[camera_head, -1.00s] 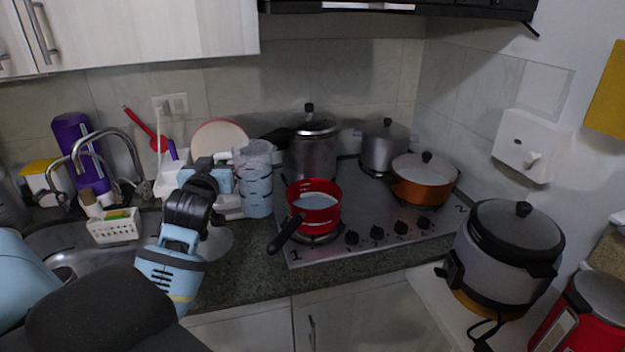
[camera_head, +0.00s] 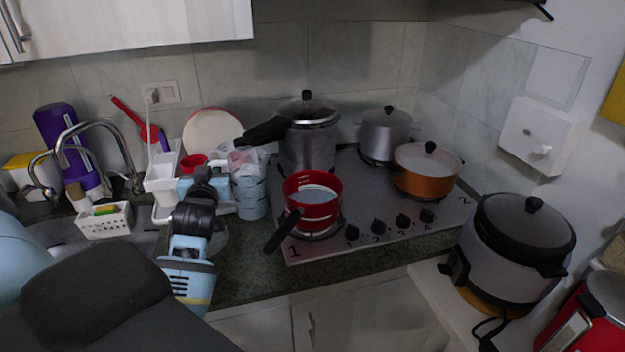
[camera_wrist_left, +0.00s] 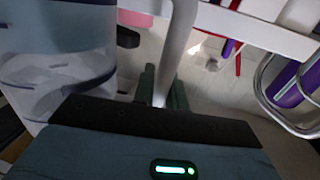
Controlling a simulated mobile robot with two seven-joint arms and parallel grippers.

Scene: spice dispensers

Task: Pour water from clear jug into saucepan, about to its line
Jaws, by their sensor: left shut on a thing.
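The clear jug (camera_head: 250,195) with blue bands is upright, just left of the hob. My left gripper (camera_head: 218,183) is at its left side. In the left wrist view its fingers (camera_wrist_left: 160,88) are closed around the jug's pale handle (camera_wrist_left: 180,45), and the jug's clear wall (camera_wrist_left: 55,75) fills the left side. I cannot tell whether the jug's base touches the counter, nor its exact water level. The red saucepan (camera_head: 322,211) is on the front left burner, its black handle pointing toward the front left. A pale bluish surface shows inside it. My right gripper is out of view.
A pressure cooker (camera_head: 308,150) stands behind the saucepan, with a grey pot (camera_head: 384,137) and an orange pan (camera_head: 427,182) to the right. A white rack (camera_head: 162,183) and the tap (camera_head: 100,125) are at left. Counter (camera_head: 240,270) in front is clear.

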